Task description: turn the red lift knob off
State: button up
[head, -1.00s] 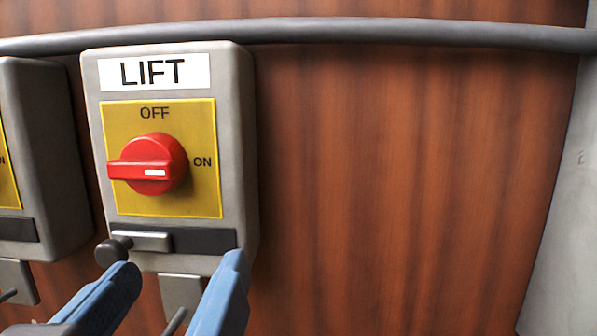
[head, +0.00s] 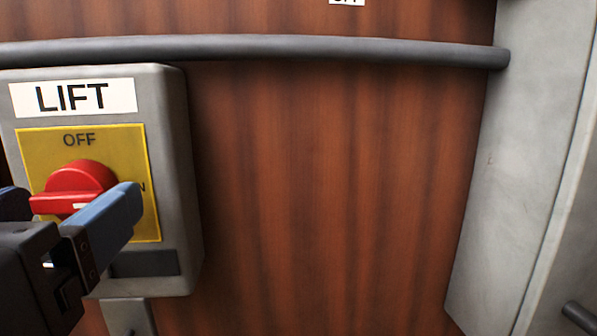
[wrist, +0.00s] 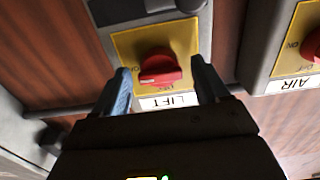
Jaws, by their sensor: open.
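The red lift knob (head: 78,178) is on a yellow plate (head: 110,150) of the grey box labelled LIFT. Its grip bar lies level, with the white mark on the ON side; OFF is printed above it. My gripper (head: 70,202) is open in front of the knob, and its right finger hides part of the ON lettering. In the wrist view, which shows the label upside down, the knob (wrist: 160,66) appears between the two open fingers (wrist: 160,72). I cannot tell whether either finger touches it.
A grey pipe (head: 300,50) runs across the wood panel above the box. The panel right of the box is bare up to a grey post (head: 510,180). The wrist view also shows an AIR box (wrist: 290,62) with its own red knob.

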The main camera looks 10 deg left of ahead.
jog(key=shift+w+a, duration=0.1)
jog(key=shift+w, duration=0.25)
jog(key=shift+c, duration=0.5)
jog(key=c, duration=0.9)
